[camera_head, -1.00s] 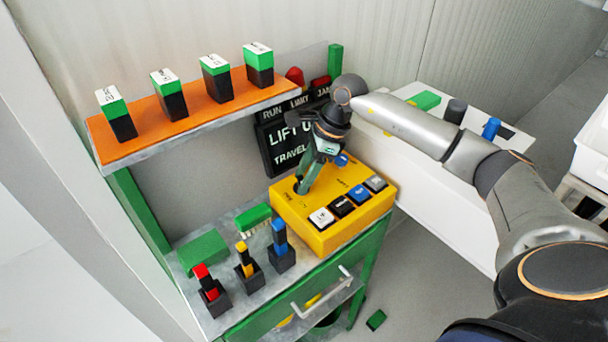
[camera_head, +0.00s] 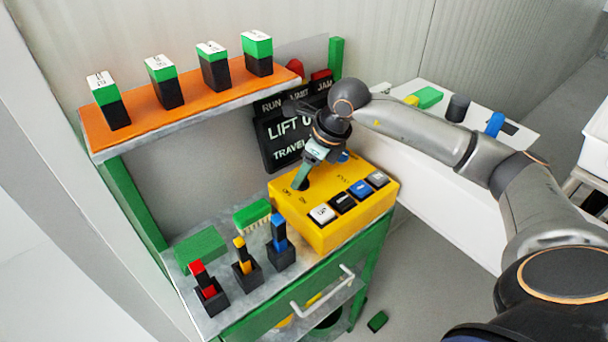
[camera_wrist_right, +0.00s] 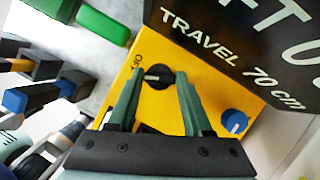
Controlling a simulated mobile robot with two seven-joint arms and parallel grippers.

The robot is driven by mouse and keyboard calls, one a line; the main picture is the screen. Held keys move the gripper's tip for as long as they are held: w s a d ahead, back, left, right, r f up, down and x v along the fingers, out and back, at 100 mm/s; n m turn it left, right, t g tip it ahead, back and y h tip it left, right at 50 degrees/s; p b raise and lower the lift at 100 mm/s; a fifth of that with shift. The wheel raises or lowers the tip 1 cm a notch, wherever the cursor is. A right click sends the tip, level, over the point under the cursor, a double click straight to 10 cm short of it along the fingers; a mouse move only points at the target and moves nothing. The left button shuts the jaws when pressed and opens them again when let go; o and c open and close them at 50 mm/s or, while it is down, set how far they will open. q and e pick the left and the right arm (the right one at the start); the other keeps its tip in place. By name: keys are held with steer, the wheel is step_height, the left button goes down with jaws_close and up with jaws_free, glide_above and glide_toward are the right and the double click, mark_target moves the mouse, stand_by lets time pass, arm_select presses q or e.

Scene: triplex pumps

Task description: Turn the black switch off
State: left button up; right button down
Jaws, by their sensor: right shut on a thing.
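The black switch (camera_wrist_right: 157,84) is a round dark knob with a short light mark on top, set in the yellow control box (camera_head: 325,233). In the right wrist view the knob sits between the fingertips of my right gripper (camera_wrist_right: 159,76), which is shut on it. In the head view the same gripper (camera_head: 299,184) reaches down, tilted, to the box's back left corner and mostly hides the switch. My left gripper is not in view.
White, black, blue and grey buttons line the box's front. A blue knob (camera_wrist_right: 234,121) is near my right finger. A dark sign (camera_head: 287,138) stands behind. Red (camera_head: 206,284), yellow (camera_head: 244,262) and blue levers (camera_head: 281,246) stand left. An orange shelf (camera_head: 190,113) holds several green-topped black blocks.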

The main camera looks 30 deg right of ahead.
steer(key=m+h+b, duration=0.1)
steer(key=m, duration=0.1)
steer(key=m+b, duration=0.1)
steer(key=m, duration=0.1)
steer(key=shift+a+m+t+h, duration=0.15)
steer(key=shift+m+t+h, duration=0.15)
steer(key=shift+m+h, duration=0.1)
steer(key=shift+r, duration=0.1)
steer(key=c, duration=0.6)
jaws_free()
